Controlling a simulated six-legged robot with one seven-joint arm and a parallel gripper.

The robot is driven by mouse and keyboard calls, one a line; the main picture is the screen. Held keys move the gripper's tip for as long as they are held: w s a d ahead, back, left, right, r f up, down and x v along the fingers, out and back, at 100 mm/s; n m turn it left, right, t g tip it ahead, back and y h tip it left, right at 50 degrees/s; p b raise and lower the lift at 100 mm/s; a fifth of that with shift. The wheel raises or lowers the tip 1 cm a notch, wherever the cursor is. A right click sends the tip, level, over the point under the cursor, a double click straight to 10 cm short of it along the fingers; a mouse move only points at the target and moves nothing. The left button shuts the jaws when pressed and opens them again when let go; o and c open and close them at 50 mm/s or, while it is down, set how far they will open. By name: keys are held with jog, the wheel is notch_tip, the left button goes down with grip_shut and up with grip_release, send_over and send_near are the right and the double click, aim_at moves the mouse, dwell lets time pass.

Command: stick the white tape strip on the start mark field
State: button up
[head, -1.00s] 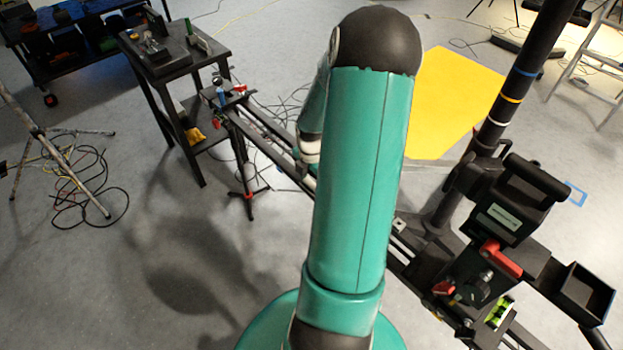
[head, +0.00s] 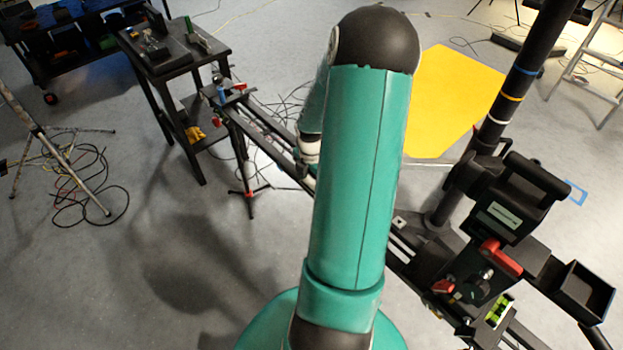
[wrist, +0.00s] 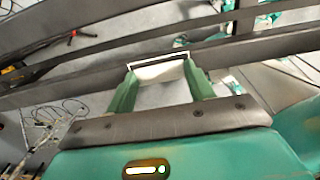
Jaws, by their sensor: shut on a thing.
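In the wrist view the green fingers of my gripper (wrist: 159,76) are shut on the white tape strip (wrist: 160,71), which spans the gap between them. The strip is over the dark slider rail (wrist: 85,75). A thin white outline (wrist: 157,55), which looks like the edge of the start mark field, shows just beyond the strip. I cannot tell whether the strip touches the rail. In the head view my own arm hides the strip and the mark; the slider rail (head: 266,129) runs behind the arm.
The camera carriage (head: 505,215) with red levers is on the rail's right part, beside an open black tray (head: 584,292). A dark side table (head: 172,55) stands near the rail's far end. A tripod (head: 45,140) and cables are at left. Open floor lies at lower left.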

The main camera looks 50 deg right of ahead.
jog(key=o, duration=0.9)
jog(key=shift+r, duration=0.1)
